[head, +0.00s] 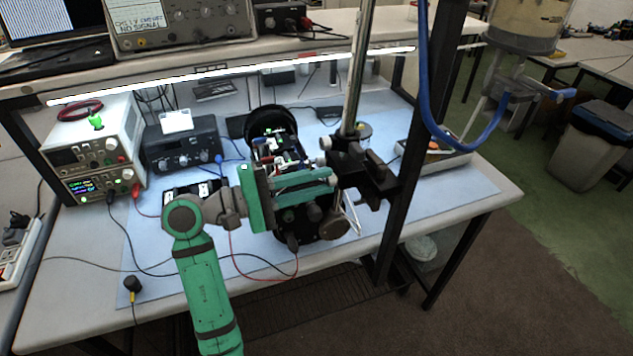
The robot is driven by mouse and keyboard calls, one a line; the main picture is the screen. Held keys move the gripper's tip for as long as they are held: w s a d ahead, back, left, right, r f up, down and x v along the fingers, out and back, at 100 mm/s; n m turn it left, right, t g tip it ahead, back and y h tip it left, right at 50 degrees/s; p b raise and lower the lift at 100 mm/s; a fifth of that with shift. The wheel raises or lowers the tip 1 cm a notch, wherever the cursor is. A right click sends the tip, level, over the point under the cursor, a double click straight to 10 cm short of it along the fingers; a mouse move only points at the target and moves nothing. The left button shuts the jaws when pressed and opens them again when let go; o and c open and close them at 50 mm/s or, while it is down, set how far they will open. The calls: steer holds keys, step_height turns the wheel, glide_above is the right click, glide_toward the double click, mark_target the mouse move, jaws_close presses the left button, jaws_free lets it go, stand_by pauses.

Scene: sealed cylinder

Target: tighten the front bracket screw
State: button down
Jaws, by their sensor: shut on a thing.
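A black clamp bracket (362,172) sits on the upright metal pole (353,85) in the middle of the head view. My green gripper (333,179) reaches in from the left, its fingers pointing right to the bracket's left side. The fingers are shut on a small part there, which I take to be the front bracket screw; it is mostly hidden between the fingertips. A black cylinder (262,117) with electronics inside stands behind and below my gripper. My gripper hides part of it.
Power supplies (95,150) and a dark instrument (185,148) stand at the left. A grey tray (455,160) lies right of the bracket, behind a black frame post (408,190). Red and black cables loop over the blue mat (175,262) near my arm. The mat's right front is clear.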

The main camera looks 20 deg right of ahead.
steer(key=m, duration=0.7)
steer(key=shift+s+m, duration=0.15)
steer(key=shift+m, duration=0.15)
steer(key=m, duration=0.3)
steer(key=shift+m, duration=0.3)
steer(key=m, duration=0.3)
steer(key=shift+m, duration=0.3)
steer(key=m, duration=0.3)
steer(key=shift+m, duration=0.3)
steer(key=m, duration=0.3)
steer(key=shift+a+m, duration=0.1)
steer(key=shift+m, duration=0.2)
steer(key=m, duration=0.6)
steer(key=shift+m, duration=0.3)
steer(key=c, duration=1.6)
jaws_free()
